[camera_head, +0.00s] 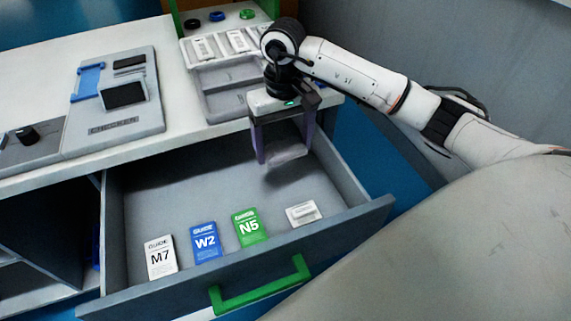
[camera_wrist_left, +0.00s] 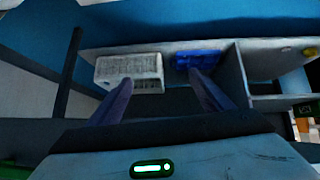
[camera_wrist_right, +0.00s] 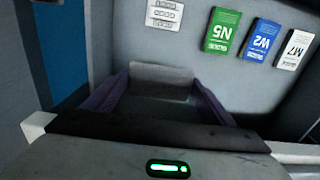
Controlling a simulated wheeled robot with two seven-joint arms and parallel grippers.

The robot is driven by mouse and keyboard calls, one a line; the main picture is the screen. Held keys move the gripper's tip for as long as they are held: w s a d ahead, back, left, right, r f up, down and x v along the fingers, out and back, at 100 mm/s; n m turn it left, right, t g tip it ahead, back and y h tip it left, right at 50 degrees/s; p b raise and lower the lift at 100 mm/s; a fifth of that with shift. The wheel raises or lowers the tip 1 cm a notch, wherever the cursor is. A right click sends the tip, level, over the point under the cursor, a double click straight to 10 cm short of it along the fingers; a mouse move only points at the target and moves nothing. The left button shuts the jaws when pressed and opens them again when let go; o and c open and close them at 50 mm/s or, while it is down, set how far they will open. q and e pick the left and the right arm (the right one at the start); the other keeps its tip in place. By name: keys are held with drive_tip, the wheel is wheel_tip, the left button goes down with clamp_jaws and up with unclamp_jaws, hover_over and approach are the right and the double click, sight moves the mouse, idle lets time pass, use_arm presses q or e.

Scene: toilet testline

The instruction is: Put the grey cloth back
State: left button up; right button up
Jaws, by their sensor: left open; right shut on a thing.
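The grey cloth (camera_head: 287,155) is a flat grey piece between the purple fingers of my right gripper (camera_head: 285,148). My right gripper is shut on it and holds it over the back right part of the open grey drawer (camera_head: 225,277). In the right wrist view the cloth (camera_wrist_right: 160,77) spans the space between the fingertips, with the drawer floor beyond it. My left gripper (camera_wrist_left: 163,82) shows only in the left wrist view. It is open and empty, facing a shelf space with a white basket (camera_wrist_left: 128,70) and a blue item (camera_wrist_left: 198,58).
In the drawer lie a white M7 pack (camera_head: 160,257), a blue W2 pack (camera_head: 205,241), a green N5 pack (camera_head: 250,227) and a small white block (camera_head: 303,213). The drawer has a green handle (camera_head: 262,290). A grey compartment tray (camera_head: 215,78) stands on the counter behind.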

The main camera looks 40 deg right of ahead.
sight(285, 179)
drive_tip(key=shift+w+d+f+b, duration=0.5)
drive_tip(key=shift+w+d+f, duration=0.05)
wheel_tip(285, 179, down, 9)
drive_tip(key=shift+f+b, duration=0.2)
drive_tip(key=shift+b, duration=0.25)
drive_tip(key=shift+f, duration=0.2)
drive_tip(key=o, duration=1)
drive_tip(key=shift+r, duration=0.1)
wheel_tip(285, 179, up, 12)
drive_tip(key=shift+r+p, duration=0.1)
drive_tip(key=shift+p, duration=0.55)
